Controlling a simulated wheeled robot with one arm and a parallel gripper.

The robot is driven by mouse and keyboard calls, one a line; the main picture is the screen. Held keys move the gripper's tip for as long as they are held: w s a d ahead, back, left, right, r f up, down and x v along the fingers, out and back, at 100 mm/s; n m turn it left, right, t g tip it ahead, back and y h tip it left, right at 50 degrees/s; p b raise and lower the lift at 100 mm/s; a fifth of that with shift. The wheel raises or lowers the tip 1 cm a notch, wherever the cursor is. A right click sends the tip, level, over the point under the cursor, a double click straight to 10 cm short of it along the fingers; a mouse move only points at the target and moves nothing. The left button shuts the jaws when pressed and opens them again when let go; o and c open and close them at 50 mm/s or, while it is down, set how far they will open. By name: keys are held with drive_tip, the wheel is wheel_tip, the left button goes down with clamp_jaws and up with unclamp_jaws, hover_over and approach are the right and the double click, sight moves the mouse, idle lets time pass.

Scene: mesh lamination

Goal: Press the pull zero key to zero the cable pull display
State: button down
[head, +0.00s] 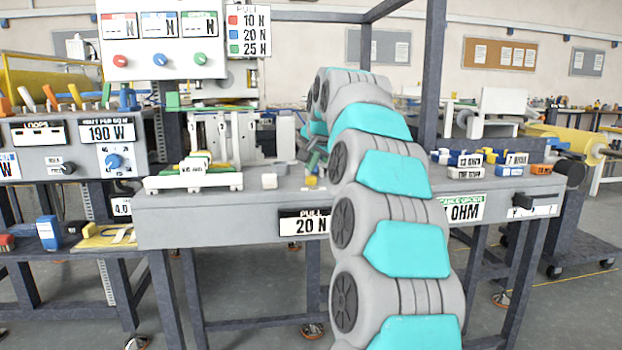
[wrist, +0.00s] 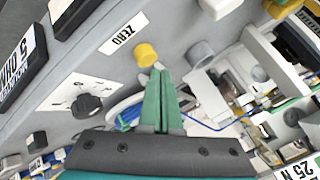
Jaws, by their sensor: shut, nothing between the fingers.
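The yellow key (wrist: 147,54) sits beside a white label reading ZERO (wrist: 123,33) on the grey bench panel in the wrist view. The key also shows in the head view (head: 311,182), just left of my arm. My gripper (wrist: 159,70) has its green fingers shut together and empty, with the tips very close to the yellow key. I cannot tell whether they touch it. In the head view my gripper (head: 314,168) is just above the key, partly hidden by my arm. The pull display (head: 304,222) on the bench front reads 20 N.
A pale grey key (wrist: 200,52) stands right of the yellow one. A black rotary knob (wrist: 88,105) is at left in the wrist view. A green and white fixture (head: 193,172) stands left on the bench. Several small labelled blocks (head: 470,160) lie right of my arm.

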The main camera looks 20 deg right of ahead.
sight(311, 178)
drive_tip(key=shift+f, duration=0.35)
drive_tip(key=shift+f+b, duration=0.55)
drive_tip(key=shift+f, duration=0.05)
idle(0.6)
idle(0.4)
drive_tip(key=shift+r+p, duration=0.7)
drive_tip(key=shift+r, duration=0.3)
drive_tip(key=shift+r+p, duration=1.85)
drive_tip(key=shift+r, duration=0.75)
drive_tip(key=shift+f, duration=0.1)
